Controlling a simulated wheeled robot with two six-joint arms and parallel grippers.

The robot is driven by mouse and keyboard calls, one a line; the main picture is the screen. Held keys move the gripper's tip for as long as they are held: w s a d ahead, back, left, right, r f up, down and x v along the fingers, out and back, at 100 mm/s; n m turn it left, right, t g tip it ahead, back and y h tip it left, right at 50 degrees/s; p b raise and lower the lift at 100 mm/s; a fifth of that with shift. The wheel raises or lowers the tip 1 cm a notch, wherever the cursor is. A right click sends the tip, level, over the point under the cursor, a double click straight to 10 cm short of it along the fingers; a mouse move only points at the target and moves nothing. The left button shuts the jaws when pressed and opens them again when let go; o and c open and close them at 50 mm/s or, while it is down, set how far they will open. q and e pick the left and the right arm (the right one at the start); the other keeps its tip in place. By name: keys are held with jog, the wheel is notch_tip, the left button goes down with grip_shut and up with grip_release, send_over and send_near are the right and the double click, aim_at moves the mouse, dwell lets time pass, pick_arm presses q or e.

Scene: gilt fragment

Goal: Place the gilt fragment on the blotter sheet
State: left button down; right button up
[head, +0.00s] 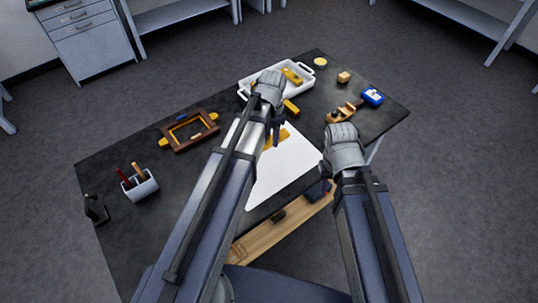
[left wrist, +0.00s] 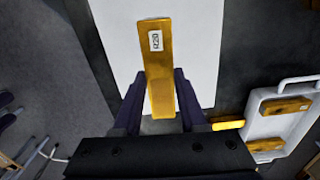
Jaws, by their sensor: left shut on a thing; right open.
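The gilt fragment (left wrist: 157,62) is a long golden bar with a small white label. My left gripper (left wrist: 158,112) is shut on it, with one dark finger on each side. In the head view the fragment (head: 283,136) is partly hidden by my left gripper (head: 274,138). The white blotter sheet (head: 284,172) lies on the dark table and also shows behind the fragment in the left wrist view (left wrist: 200,45). The fragment is over the sheet; I cannot tell whether it touches it. My right gripper (head: 319,189) is open and empty near the sheet's right edge.
A white tray (head: 308,91) with gilt pieces stands at the back; another gilt piece (head: 291,107) lies beside it. A brown frame (head: 173,143) and pen holder (head: 143,189) are at left. A wooden plane (head: 341,114) and blue item (head: 373,96) are at right.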

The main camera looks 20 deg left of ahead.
pick_arm(q)
jog(key=shift+s+a+r+n, duration=0.15)
jog(key=shift+a+n, duration=0.15)
jog(key=shift+a, duration=0.15)
notch_tip(320, 180, down, 10)
jog(key=b, duration=1)
jog(key=shift+f, duration=0.25)
jog(key=shift+c, duration=2.3)
grip_release()
jog(key=shift+r, duration=0.25)
